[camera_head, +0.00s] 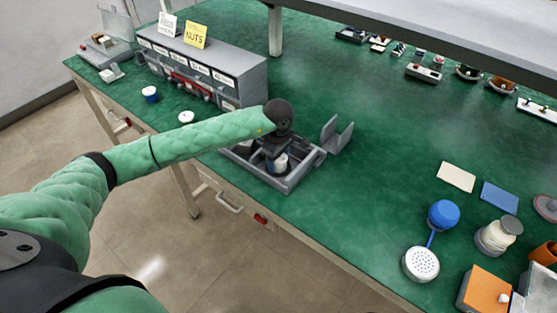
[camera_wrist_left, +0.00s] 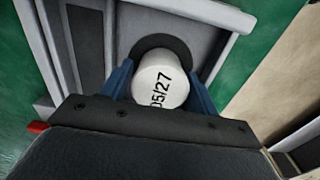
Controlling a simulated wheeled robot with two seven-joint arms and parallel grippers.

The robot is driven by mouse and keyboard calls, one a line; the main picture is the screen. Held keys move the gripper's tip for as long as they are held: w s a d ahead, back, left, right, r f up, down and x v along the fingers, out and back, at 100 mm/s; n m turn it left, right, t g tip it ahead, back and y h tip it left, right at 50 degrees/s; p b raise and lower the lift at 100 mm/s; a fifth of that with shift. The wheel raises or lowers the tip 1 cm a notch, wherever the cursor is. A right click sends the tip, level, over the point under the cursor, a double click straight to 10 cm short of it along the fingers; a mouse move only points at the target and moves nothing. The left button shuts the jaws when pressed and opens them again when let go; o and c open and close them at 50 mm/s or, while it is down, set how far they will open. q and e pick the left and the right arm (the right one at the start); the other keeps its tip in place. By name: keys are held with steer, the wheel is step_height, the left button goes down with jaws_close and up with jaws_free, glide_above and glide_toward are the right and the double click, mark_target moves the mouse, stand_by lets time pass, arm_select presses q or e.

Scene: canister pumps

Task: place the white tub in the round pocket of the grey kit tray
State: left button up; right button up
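The grey kit tray (camera_head: 293,183) lies near the front edge of the green bench, partly hidden by my left arm and hand. My left gripper (camera_head: 279,154) points down over it. The white tub (camera_head: 281,163) is between its fingers, low in the tray. In the left wrist view, the blue fingers of the gripper (camera_wrist_left: 161,84) touch both sides of the white tub (camera_wrist_left: 158,88), marked "05/27". The dark round pocket (camera_wrist_left: 178,43) shows behind and around the tub's far end. I cannot tell whether the tub rests on its floor. My right gripper is not in view.
A grey drawer unit (camera_head: 246,73) stands behind my left arm. A grey bracket (camera_head: 337,136) stands just right of the tray. A blue-and-white pot (camera_head: 150,94) and a white disc (camera_head: 186,117) lie at left. Several items crowd the right front. The bench middle is clear.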

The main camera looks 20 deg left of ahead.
arm_select(q)
steer(key=shift+o, duration=0.6)
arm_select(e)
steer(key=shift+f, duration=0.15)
arm_select(q)
steer(key=shift+r, duration=0.1)
steer(key=shift+r, duration=0.45)
steer(key=shift+r+b, duration=0.35)
steer(key=shift+r, duration=0.3)
step_height(320, 180, up, 9)
steer(key=b, duration=0.3)
steer(key=shift+r, duration=0.45)
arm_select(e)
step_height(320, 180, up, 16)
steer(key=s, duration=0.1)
